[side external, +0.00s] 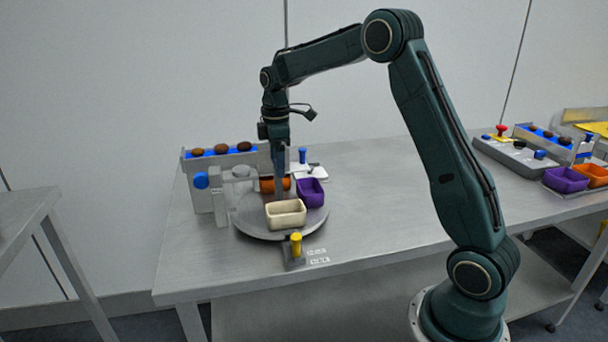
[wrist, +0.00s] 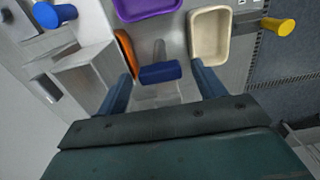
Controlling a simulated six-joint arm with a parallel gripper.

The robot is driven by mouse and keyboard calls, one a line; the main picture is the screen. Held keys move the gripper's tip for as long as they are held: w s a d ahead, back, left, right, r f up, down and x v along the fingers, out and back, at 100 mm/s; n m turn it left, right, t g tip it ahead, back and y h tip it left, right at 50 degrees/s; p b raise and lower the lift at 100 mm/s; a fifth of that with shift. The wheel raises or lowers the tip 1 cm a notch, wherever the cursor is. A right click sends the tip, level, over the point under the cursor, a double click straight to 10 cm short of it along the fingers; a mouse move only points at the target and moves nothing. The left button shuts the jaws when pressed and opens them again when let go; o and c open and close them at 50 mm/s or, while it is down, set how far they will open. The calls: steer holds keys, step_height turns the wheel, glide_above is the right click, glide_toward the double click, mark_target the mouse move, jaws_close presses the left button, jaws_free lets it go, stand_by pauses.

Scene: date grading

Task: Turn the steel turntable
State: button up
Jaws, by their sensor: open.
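The steel turntable (side external: 262,233) is a round grey disc on the table at the left in the side view. It bears a cream tray (side external: 286,213) at the front, a purple tray (side external: 311,193) at the right and an orange tray (side external: 268,184) at the back. My gripper (side external: 279,194) points down over the turntable, behind the cream tray. In the wrist view my gripper (wrist: 161,84) is open, with a blue-ended grey post (wrist: 160,73) between its two fingers. I cannot tell whether the fingers touch it. The cream tray (wrist: 209,35) is beside the right finger.
A grey feeder with a blue channel (side external: 221,153) holding several brown dates stands behind the turntable. A yellow-topped peg (side external: 296,244) stands at its front edge. A blue knob (side external: 201,180) is at the left. The table's middle (side external: 375,190) is clear.

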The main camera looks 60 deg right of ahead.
step_height(320, 180, up, 14)
steer(key=shift+f, duration=0.15)
stand_by(0.5)
stand_by(0.3)
steer(key=s+a+r+m+t, duration=0.35)
steer(key=s+a, duration=0.65)
steer(key=s, duration=0.5)
steer(key=s+a+f+m+t, duration=0.1)
steer(key=s+f, duration=0.3)
steer(key=s, duration=0.4)
steer(key=s+a+f+m+t, duration=0.1)
steer(key=s+a+f+m, duration=0.3)
steer(key=s, duration=0.3)
steer(key=shift+s, duration=0.35)
steer(key=shift+a+m, duration=0.1)
steer(key=shift+m, duration=0.15)
